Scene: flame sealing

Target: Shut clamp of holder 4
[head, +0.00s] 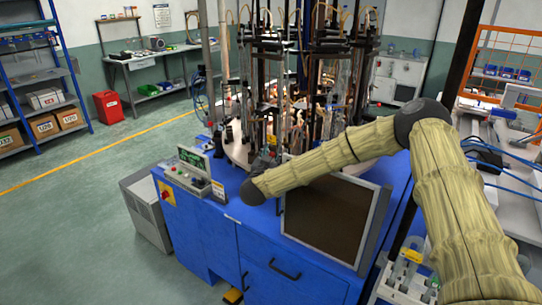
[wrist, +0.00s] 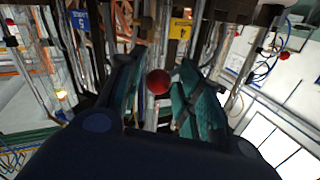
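A carousel machine with several upright holders (head: 300,75) stands behind the blue cabinet in the head view. My gripper (head: 264,160) is at its near side, small and partly lost against the dark parts. In the wrist view my gripper (wrist: 163,72) is open, with teal pads on both fingers. A red ball knob (wrist: 158,82), perhaps the clamp's handle, shows between the fingers; I cannot tell whether they touch it. A yellow tag (wrist: 180,28) hangs just beyond, its lettering upside down and hard to read. The clamp jaws and which holder is number 4 are unclear.
A blue tag (wrist: 79,20) marks a neighbouring holder. Metal rods stand close on both sides of my gripper. In the head view a control panel (head: 189,165) and a dark screen (head: 328,220) sit on the blue cabinet (head: 225,238). The floor at left is clear.

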